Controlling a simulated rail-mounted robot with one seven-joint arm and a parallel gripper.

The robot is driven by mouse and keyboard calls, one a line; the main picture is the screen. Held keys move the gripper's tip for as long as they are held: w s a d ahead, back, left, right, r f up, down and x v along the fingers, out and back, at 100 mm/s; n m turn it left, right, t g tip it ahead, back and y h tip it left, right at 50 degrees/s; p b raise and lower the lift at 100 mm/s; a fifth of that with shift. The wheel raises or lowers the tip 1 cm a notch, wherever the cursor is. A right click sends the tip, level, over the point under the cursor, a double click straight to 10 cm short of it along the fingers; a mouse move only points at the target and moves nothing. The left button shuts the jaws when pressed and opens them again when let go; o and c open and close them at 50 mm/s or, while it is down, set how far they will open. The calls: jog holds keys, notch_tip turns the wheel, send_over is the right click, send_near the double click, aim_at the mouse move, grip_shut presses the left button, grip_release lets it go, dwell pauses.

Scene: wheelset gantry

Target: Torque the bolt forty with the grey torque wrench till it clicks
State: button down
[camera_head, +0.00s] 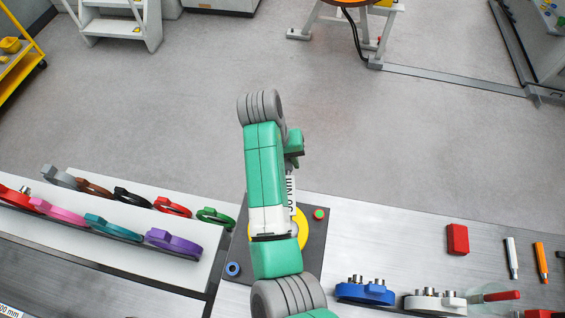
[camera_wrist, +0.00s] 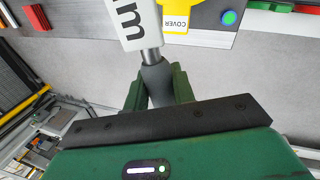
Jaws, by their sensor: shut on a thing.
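My gripper (camera_wrist: 157,88) is shut on the grey handle of a tool, which looks like the grey torque wrench (camera_wrist: 154,75). A metal shaft runs from the handle to a white label plate with dark lettering, partly cut off by the picture edge. In the head view my gripper (camera_head: 294,148) is mostly hidden by my arm, and the white label (camera_head: 291,192) shows beside it, above the dark bench plate. The wrench's working end is hidden. I cannot make out bolt forty in either view.
A dark plate (camera_head: 318,250) bears a yellow disc (camera_head: 302,228), partly behind my arm, and a green button with a red ring (camera_head: 319,214). Several coloured clamp-like rings, including a purple one (camera_head: 174,242), stand left. A blue flanged part (camera_head: 364,293) and a red block (camera_head: 457,239) lie right.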

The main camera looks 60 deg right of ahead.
jog(key=w+a+f+n+t+b, duration=0.1)
jog(key=w+a+f+n+b, duration=0.1)
jog(key=a, duration=0.4)
jog(key=w+a+f+n+t+h+b, duration=0.1)
jog(key=w+a+n+b, duration=0.2)
jog(key=w+a+n, duration=0.2)
jog(key=shift+a+f+n, duration=0.4)
jog(key=shift+a+n, duration=0.2)
jog(key=shift+n, duration=0.6)
jog(key=shift+w+r+p, duration=0.1)
jog(key=shift+p, duration=0.8)
jog(key=shift+f, duration=0.25)
jog(key=shift+a+b+x, duration=0.25)
jog(key=shift+b+x, duration=0.2)
jog(key=shift+x, duration=0.6)
jog(key=shift+f, duration=0.15)
jog(key=shift+d, duration=0.1)
